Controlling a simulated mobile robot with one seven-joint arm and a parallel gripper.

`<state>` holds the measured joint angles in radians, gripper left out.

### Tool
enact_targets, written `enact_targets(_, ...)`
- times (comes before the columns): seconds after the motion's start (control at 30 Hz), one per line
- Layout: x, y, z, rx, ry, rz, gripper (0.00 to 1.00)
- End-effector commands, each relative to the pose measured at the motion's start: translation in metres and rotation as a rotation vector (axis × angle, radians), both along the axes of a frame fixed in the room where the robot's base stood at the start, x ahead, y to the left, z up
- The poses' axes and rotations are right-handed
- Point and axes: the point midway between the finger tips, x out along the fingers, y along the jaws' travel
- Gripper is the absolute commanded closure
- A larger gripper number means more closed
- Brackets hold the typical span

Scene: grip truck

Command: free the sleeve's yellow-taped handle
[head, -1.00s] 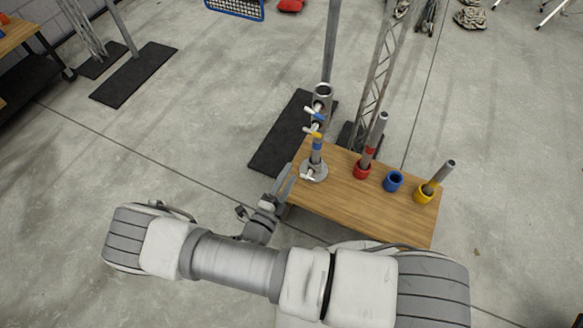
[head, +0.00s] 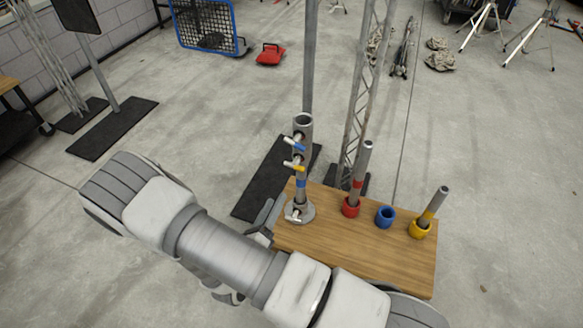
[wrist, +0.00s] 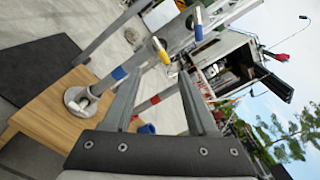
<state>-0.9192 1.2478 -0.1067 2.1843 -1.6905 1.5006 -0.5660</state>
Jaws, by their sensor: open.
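The sleeve (head: 303,126) is an upright grey metal tube around a post with blue tape (head: 301,184) on the wooden bench's left end. Its yellow-taped handle (head: 299,168) sticks out low on the sleeve, below a blue-taped handle (head: 297,147). In the wrist view, tilted, the yellow-taped handle (wrist: 161,52) shows beyond the fingertips, with the blue-taped handle (wrist: 198,24) up and right. My gripper (wrist: 160,84) is open and empty, apart from the handle. In the head view my arm largely hides it; part shows left of the post's round base (head: 300,212).
The bench (head: 355,248) also holds a red cup (head: 351,207) with a red-banded tube, an empty blue cup (head: 385,216) and a yellow cup (head: 419,230) with a yellow-banded tube. A lattice truss (head: 357,110) and a pole (head: 309,60) stand behind.

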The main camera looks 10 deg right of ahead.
Motion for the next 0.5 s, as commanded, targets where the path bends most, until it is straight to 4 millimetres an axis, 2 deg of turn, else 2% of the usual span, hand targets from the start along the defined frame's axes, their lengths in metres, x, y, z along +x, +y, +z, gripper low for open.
enact_targets(0.5,0.093,-0.063,-0.002,-0.001,-0.001,-0.003,0.42)
